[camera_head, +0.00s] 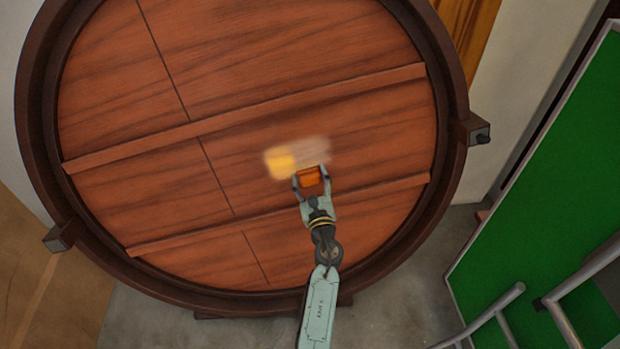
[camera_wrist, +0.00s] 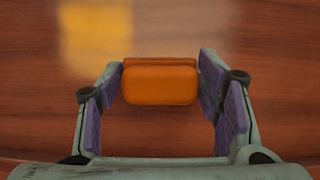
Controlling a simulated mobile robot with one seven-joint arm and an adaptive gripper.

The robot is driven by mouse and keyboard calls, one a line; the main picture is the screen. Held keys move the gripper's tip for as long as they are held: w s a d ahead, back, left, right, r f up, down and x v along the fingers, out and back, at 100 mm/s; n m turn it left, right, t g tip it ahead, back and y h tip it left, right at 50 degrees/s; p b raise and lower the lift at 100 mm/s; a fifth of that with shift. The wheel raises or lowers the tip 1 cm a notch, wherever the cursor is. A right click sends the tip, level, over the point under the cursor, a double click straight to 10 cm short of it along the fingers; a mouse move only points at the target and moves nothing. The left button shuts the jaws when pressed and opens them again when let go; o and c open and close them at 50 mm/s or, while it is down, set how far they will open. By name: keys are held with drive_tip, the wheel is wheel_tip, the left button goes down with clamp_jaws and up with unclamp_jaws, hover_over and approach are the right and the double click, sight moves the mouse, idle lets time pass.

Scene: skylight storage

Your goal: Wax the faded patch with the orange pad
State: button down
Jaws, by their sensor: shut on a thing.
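The orange pad (camera_head: 312,177) is held between the fingers of my gripper (camera_head: 311,171), at the lower right edge of the faded patch (camera_head: 314,149). The patch is a blurry pale area on a round, red-brown wooden panel. Its left part is a yellow area (camera_head: 280,161); its right part is pale and greyish. In the wrist view the pad (camera_wrist: 160,85) sits between the purple-lined fingers of my gripper (camera_wrist: 160,78). The yellow area (camera_wrist: 95,30) lies up and left of it, and the pale area (camera_wrist: 180,25) lies above it. I cannot tell whether the pad touches the wood.
Two raised wooden battens cross the panel, one above the patch (camera_head: 245,115) and one below my gripper (camera_head: 390,195). A thick dark rim (camera_head: 455,100) surrounds it. A green board (camera_head: 560,170) and grey metal rails (camera_head: 500,305) stand at right.

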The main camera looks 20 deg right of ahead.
sight(303, 152)
drive_tip(key=shift+r, duration=0.1)
drive_tip(key=shift+w+a+r+p, duration=0.15)
drive_tip(key=shift+w+r+p, duration=0.05)
drive_tip(key=shift+r+p, duration=0.55)
drive_tip(key=shift+w+a+r+p, duration=0.1)
drive_tip(key=shift+w+r+p, duration=0.1)
drive_tip(key=shift+r+p, duration=0.55)
drive_tip(key=shift+w+a+r+p, duration=0.15)
drive_tip(key=shift+w+r+p, duration=0.05)
drive_tip(key=shift+r+p, duration=0.55)
drive_tip(key=shift+r, duration=0.25)
drive_tip(key=shift+w, duration=0.1)
drive_tip(key=shift+w+f, duration=0.1)
drive_tip(key=r+p, duration=0.1)
drive_tip(key=w+r+p, duration=0.1)
drive_tip(key=r+p, duration=0.2)
drive_tip(key=r, duration=0.1)
drive_tip(key=shift+w+a, duration=0.15)
drive_tip(key=shift+a, duration=0.25)
drive_tip(key=shift+f, duration=0.1)
